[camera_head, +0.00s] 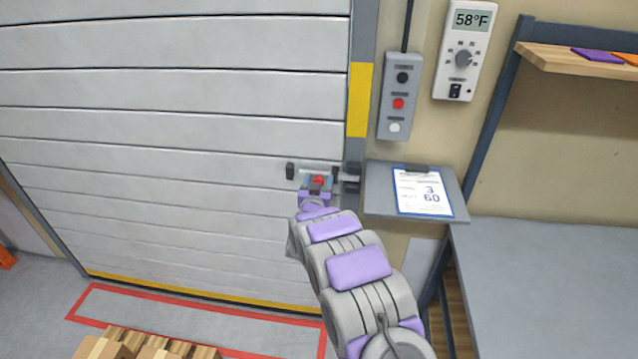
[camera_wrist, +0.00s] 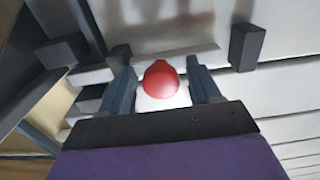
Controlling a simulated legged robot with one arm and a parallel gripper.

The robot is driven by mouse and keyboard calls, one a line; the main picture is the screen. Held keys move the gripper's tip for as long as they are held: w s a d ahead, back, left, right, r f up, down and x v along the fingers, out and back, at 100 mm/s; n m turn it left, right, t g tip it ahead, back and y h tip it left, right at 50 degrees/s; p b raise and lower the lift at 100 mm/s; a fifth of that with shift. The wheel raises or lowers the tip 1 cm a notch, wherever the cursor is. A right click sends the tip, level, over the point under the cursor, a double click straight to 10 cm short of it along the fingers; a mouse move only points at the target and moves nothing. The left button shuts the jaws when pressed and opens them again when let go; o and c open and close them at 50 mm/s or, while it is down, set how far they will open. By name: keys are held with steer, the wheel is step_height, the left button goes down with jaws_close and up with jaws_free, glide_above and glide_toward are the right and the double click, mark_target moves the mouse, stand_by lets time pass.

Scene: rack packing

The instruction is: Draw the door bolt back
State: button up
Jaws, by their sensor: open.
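The door bolt is a light metal bar with a red knob (camera_head: 318,180), mounted on the right edge of the grey slatted door (camera_head: 180,130). In the wrist view the red knob (camera_wrist: 163,79) lies between the two fingers of my gripper (camera_wrist: 160,88). The fingers are open, with a gap on each side of the knob. Dark bolt brackets (camera_wrist: 247,47) stand on both sides. My gripper (camera_head: 317,186) is at the bolt in the head view, where it hides part of the bar. A dark catch (camera_head: 350,177) sits on the door frame to the right.
A small shelf (camera_head: 375,205) with a clipboard (camera_head: 423,192) juts out right of the bolt. Above it are a button box (camera_head: 398,97) and a thermostat (camera_head: 463,50). A grey table (camera_head: 550,280) stands at right. Boxes (camera_head: 150,345) sit on the floor at lower left.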

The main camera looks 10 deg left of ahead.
steer(key=shift+a, duration=0.2)
steer(key=shift+c, duration=0.3)
steer(key=shift+d, duration=0.15)
steer(key=c, duration=0.6)
jaws_close()
